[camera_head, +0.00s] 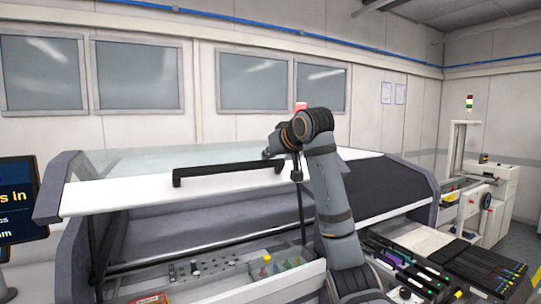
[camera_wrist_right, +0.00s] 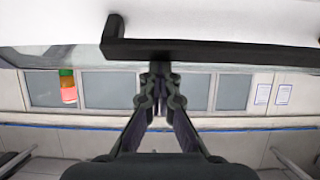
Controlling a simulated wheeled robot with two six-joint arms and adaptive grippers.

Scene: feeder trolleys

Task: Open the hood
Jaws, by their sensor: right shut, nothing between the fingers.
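The hood (camera_head: 115,194) of the machine is a white front panel with a clear top. It is raised, and the machine's inside shows below its front edge. A black bar handle (camera_head: 228,171) runs along the panel. My right gripper (camera_head: 297,175) is shut and empty, pointing down by the handle's right end. In the right wrist view the handle (camera_wrist_right: 220,51) crosses the top, and the shut fingertips (camera_wrist_right: 160,72) are right at its edge. I cannot tell whether they touch it. My left gripper is not in view.
Inside the machine is a bed (camera_head: 205,284) with small parts and a bin (camera_head: 290,262). Feeders (camera_head: 410,267) stand at the right front. A screen (camera_head: 18,205) is at the left edge. Another machine (camera_head: 485,195) stands at the far right.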

